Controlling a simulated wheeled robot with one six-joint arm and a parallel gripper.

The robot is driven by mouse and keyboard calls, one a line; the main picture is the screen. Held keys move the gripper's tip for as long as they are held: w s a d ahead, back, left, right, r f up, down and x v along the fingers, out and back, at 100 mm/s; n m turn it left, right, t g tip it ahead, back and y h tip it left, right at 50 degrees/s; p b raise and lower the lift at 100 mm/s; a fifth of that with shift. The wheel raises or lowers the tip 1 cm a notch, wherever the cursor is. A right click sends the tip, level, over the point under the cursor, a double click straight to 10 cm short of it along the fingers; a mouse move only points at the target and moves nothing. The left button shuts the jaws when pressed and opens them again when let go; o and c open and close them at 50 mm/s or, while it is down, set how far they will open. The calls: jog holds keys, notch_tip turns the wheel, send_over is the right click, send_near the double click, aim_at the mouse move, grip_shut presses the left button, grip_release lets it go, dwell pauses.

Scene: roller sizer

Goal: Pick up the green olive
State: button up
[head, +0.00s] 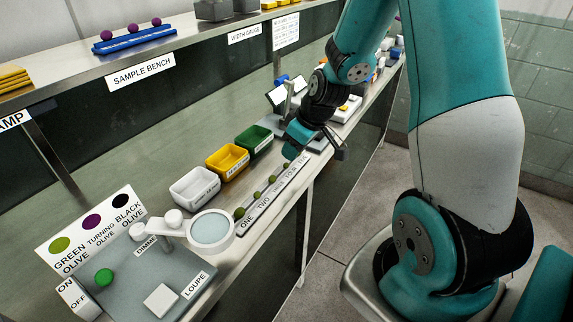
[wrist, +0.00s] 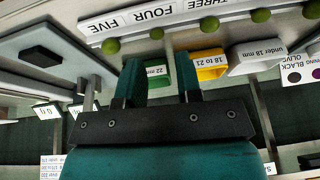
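Several green olives sit in a row along a narrow labelled rail (head: 268,203) at the bench front; one olive (head: 257,195) lies near the TWO label. In the wrist view, olives run along the top, with one (wrist: 157,33) above the fingers and another (wrist: 111,46) near the FIVE label. My gripper (head: 300,148) is over the far end of the rail. Its two teal fingers (wrist: 158,75) are spread with no olive between them; the green bin shows through the gap. The arm and gripper hide the rail's far end in the head view.
White (head: 195,204), yellow (head: 222,172) and green (head: 262,150) bins stand behind the rail. A loupe (head: 212,230) and a sorting sign (head: 92,235) are at the near left. A blue tray (head: 134,40) with purple olives is on the upper shelf.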

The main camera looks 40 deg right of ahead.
aim_at(287, 164)
jog(key=x, duration=0.2)
jog(key=p+x, duration=0.1)
jog(key=x, duration=0.2)
jog(key=shift+s+d+f, duration=0.1)
jog(key=shift+d, duration=0.15)
jog(key=c, duration=0.4)
jog(key=shift+c, duration=0.2)
